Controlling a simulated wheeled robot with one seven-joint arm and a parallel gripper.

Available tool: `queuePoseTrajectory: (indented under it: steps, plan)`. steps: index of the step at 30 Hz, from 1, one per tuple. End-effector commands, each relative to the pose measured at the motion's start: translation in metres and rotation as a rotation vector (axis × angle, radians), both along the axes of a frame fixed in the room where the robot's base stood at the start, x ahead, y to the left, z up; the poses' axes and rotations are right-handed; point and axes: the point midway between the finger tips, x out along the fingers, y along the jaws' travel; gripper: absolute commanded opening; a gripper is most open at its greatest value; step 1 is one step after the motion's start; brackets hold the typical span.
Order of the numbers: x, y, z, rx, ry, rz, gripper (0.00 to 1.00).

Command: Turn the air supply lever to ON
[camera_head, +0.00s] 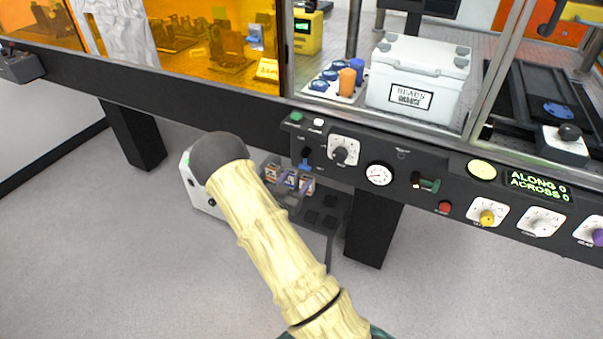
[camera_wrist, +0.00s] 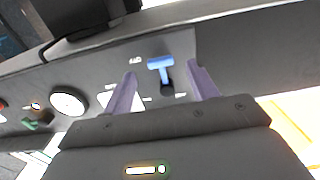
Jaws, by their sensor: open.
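The air supply lever (camera_head: 305,164) is a small blue handle on a dark hub, at the left end of the dark control panel (camera_head: 330,172). In the head view its handle hangs down from the hub. In the wrist view the blue T-shaped lever (camera_wrist: 160,66) points up from its dark hub. My gripper (camera_wrist: 161,73) is open, with one purple finger on each side of the lever and a visible gap on both sides. The ON and OFF markings are too small to read.
A white-plated dial (camera_head: 342,150), a pressure gauge (camera_head: 379,174) and a green-handled lever (camera_head: 427,184) lie to the lever's right. Green and white buttons (camera_head: 307,120) sit above it.

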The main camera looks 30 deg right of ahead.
Motion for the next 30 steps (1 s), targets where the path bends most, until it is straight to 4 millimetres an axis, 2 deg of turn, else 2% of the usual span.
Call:
queuePoseTrajectory:
  steps: [3, 7, 18, 20, 25, 30]
  plan:
    - [0.012, -0.018, 0.000, 0.000, -0.003, -0.003, 0.58]
    - [0.023, -0.029, 0.000, 0.000, -0.001, -0.002, 0.58]
    - [0.027, -0.035, 0.000, 0.000, 0.000, 0.000, 0.58]
    - [0.027, -0.035, 0.000, 0.000, 0.000, 0.000, 0.48]
    - [0.027, -0.035, 0.000, 0.000, 0.000, 0.000, 0.15]
    - [0.027, -0.034, 0.000, -0.001, 0.002, 0.000, 0.14]
